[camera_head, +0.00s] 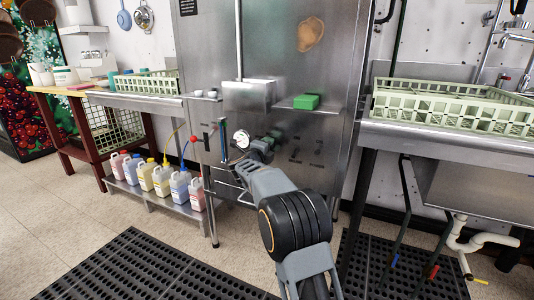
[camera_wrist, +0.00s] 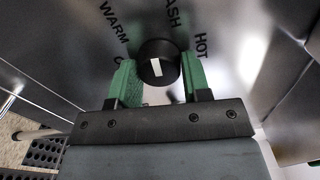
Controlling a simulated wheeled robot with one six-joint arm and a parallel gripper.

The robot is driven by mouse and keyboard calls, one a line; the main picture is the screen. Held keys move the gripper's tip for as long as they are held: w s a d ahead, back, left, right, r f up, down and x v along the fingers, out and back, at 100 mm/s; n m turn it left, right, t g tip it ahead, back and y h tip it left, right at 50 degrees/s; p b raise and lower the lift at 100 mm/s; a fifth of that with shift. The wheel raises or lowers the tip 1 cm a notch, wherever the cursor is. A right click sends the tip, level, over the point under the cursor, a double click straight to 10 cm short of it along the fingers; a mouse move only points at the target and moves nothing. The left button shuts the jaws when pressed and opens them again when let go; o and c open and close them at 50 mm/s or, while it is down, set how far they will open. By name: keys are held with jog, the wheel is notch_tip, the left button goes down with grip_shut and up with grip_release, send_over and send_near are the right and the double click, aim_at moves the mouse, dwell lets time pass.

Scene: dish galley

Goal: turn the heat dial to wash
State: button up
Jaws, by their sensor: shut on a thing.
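The heat dial (camera_wrist: 158,48) is a round black knob with a short white mark on its face, seen in the wrist view. My gripper (camera_wrist: 158,63) is shut on it, one green finger on each side. Around the dial the panel reads WARM at upper left, a partly hidden word ending in ASH above, and HOT at right. Another label at left is mostly covered by a finger. The white mark runs nearly up and down in the picture; I cannot tell which label it points to. In the head view my gripper (camera_head: 264,145) is at the steel machine front, and the dial is hidden.
A round white gauge (camera_head: 241,138) is just left of my gripper. A red-knobbed lever (camera_head: 194,139) stands further left. A green block (camera_head: 306,101) lies on a small shelf above. Several jugs (camera_head: 161,179) stand on a low shelf at left. A rack (camera_head: 450,103) sits on the right counter.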

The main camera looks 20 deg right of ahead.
jog(key=shift+f+m+b, duration=0.15)
jog(key=shift+m+b, duration=0.7)
jog(key=shift+m, duration=1.25)
jog(key=o, duration=0.9)
jog(key=p+v, duration=0.3)
jog(key=v, duration=1.1)
jog(key=shift+w+d, duration=0.1)
